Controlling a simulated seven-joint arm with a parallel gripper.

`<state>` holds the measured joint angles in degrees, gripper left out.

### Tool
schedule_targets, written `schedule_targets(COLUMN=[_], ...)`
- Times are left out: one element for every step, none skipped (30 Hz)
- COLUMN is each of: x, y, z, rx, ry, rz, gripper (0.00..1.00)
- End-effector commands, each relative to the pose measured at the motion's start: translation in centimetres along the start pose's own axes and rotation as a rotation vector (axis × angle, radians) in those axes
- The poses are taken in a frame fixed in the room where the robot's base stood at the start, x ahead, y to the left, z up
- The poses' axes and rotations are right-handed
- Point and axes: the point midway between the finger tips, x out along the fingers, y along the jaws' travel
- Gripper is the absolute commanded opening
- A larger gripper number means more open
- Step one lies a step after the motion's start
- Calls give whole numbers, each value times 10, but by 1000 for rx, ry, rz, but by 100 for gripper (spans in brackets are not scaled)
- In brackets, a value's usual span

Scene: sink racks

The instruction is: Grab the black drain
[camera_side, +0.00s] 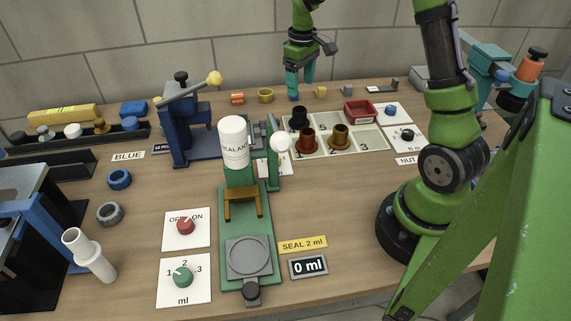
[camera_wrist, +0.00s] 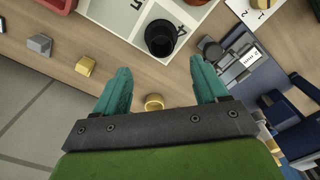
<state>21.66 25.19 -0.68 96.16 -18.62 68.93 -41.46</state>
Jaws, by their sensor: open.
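The black drain (camera_side: 299,117) stands on a numbered white board (camera_side: 325,152) at the back of the table. In the wrist view the black drain (camera_wrist: 160,38) shows from above as a dark round cup on a numbered square. My gripper (camera_side: 294,97) hangs behind and above it with its teal fingers pointing down. In the wrist view my gripper (camera_wrist: 160,70) is open, with nothing held between the fingers. The drain lies just beyond the fingertips, about midway between them.
A red-brown drain (camera_side: 307,140) and a brown drain (camera_side: 340,136) stand close in front of the black one. A red bin (camera_side: 359,112) is to its right. A blue press (camera_side: 188,130) stands to the left. A yellow ring (camera_wrist: 154,102) shows between the fingers, on the table.

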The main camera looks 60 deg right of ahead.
Motion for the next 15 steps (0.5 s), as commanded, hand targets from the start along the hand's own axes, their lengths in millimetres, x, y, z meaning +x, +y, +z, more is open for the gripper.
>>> schedule_targets(x=[12, 18, 25, 29, 33, 38, 40, 42, 44, 45, 47, 50, 54, 58, 64], y=[0, 0, 0, 0, 0, 0, 0, 0, 0, 0, 0, -1, -1, -1, -2], z=[1, 1, 1, 1, 1, 0, 0, 0, 0, 0, 0, 0, 0, 0, 1], rx=[1, 0, 1, 1, 2, 1, 1, 1, 1, 1, 1, 1, 1, 2, 2], ry=[-5, -4, -4, -3, -3, -3, -2, -2, 0, 0, 0, -1, -1, -2, -4], rz=[-2, -2, -2, -2, -2, -1, -1, -1, 0, 0, 0, -1, -1, -2, -2], gripper=[72, 72, 72, 72, 72, 72, 72, 72, 72, 72, 72, 72, 72, 72, 72])
